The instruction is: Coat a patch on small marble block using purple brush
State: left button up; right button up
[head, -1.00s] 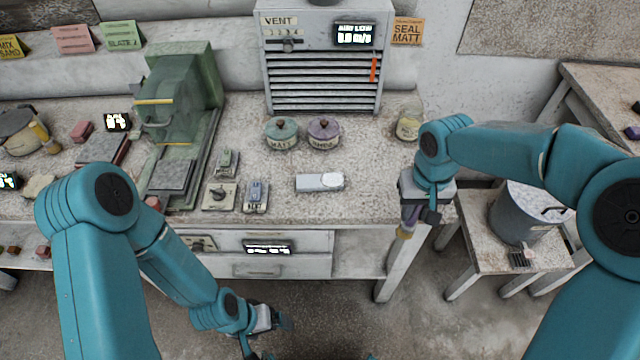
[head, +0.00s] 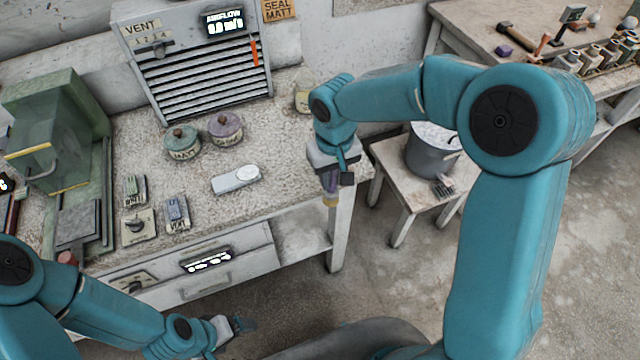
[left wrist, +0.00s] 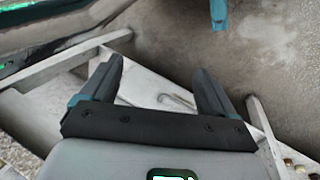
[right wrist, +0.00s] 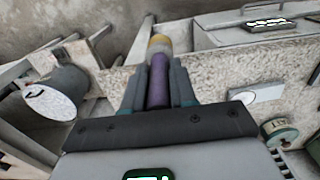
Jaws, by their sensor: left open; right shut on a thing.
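In the head view, my right gripper (head: 331,178) hangs over the front right edge of the bench, with the brush (head: 330,200) pointing down. A small pale grey block (head: 237,179), seemingly the small marble block, lies on the bench to the left of the brush and apart from it. A white oval patch shows on its top. My left gripper (head: 232,328) is open and empty, low in front of the bench; its spread fingers show in the left wrist view (left wrist: 158,72).
A green-lidded pot (head: 182,142) and a purple-lidded pot (head: 224,128) stand behind the block, before the vent unit (head: 195,70). A jar (head: 304,97) stands at the back right. A grey bucket (head: 432,153) sits on a low stool. Small switch boxes (head: 177,213) lie left of the block.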

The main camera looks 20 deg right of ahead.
dwell(0.6)
pick_arm(q)
jog(key=c, duration=0.9)
jog(key=shift+o, duration=0.2)
